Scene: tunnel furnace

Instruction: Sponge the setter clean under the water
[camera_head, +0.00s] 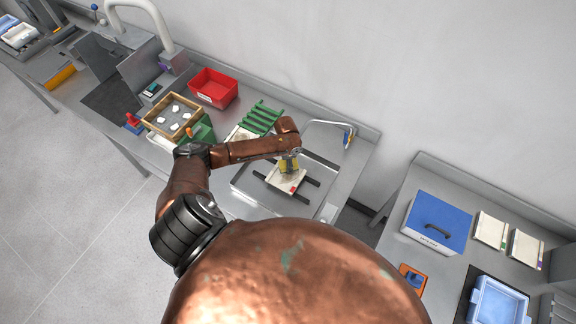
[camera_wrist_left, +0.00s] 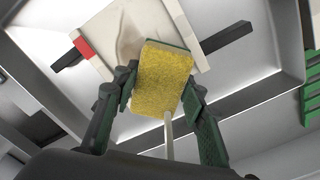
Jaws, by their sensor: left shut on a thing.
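The setter (camera_head: 284,180) is a pale square plate with a red mark on one corner. It lies on two dark bars in the steel sink (camera_head: 318,207); in the left wrist view the setter (camera_wrist_left: 112,35) shows a greyish smear. My left gripper (camera_head: 288,160) is over the setter, shut on a yellow sponge (camera_wrist_left: 162,75) with a green backing. The sponge (camera_head: 289,168) is over the setter's surface; I cannot tell if it touches. A thin pale stream or rod (camera_wrist_left: 168,135) shows below the sponge in the wrist view. My right gripper is not in view.
The faucet (camera_head: 330,124) arches at the sink's back right. A green rack (camera_head: 262,118), a red bin (camera_head: 213,87) and a wooden tray (camera_head: 172,117) with white pieces stand left of the sink. A blue-lidded box (camera_head: 437,220) and two pale plates stand on the right bench.

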